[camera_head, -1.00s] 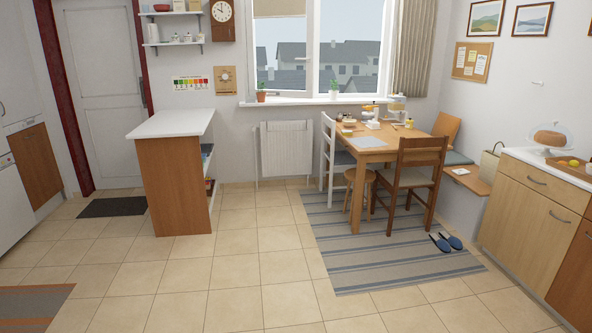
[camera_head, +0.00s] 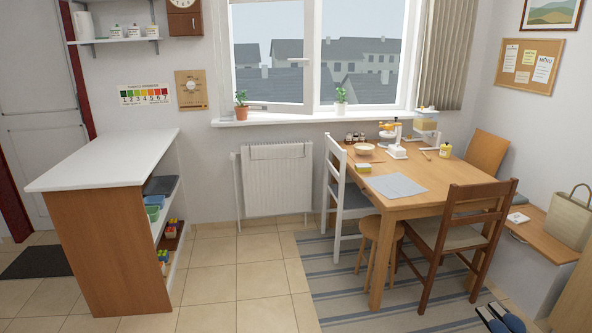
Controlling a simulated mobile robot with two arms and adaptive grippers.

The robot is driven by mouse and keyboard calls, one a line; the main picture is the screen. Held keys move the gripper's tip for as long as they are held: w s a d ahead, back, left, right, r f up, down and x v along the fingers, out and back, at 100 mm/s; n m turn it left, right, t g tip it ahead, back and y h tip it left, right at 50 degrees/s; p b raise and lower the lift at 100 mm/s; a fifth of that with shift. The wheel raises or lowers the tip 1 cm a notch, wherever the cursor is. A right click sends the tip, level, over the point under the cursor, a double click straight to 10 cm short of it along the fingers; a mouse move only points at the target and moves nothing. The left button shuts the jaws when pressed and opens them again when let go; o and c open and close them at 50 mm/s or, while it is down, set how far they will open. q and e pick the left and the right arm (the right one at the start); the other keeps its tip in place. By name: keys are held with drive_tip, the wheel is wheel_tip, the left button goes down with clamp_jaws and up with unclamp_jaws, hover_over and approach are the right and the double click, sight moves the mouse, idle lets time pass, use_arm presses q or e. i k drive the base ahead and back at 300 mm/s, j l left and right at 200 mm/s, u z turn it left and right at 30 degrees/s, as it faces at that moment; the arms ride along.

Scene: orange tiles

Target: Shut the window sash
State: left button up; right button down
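The window (camera_head: 316,60) is in the upper middle of the head view, above a white sill. Its left sash (camera_head: 309,55) looks ajar, swung a little into the room, with its lower rail slanting above the sill. A small light handle (camera_head: 300,60) shows near the sash's right edge. The right pane looks flush in its frame. Neither of my grippers is in view.
A potted plant (camera_head: 241,110) stands on the sill (camera_head: 285,117) by the left sash, another (camera_head: 341,99) farther right. A radiator (camera_head: 277,180) is below. A white-topped counter (camera_head: 110,160) stands left, a table (camera_head: 440,180) and chairs right. Tiled floor (camera_head: 235,270) between is clear.

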sight(224, 9)
drive_tip(key=i, duration=2.7)
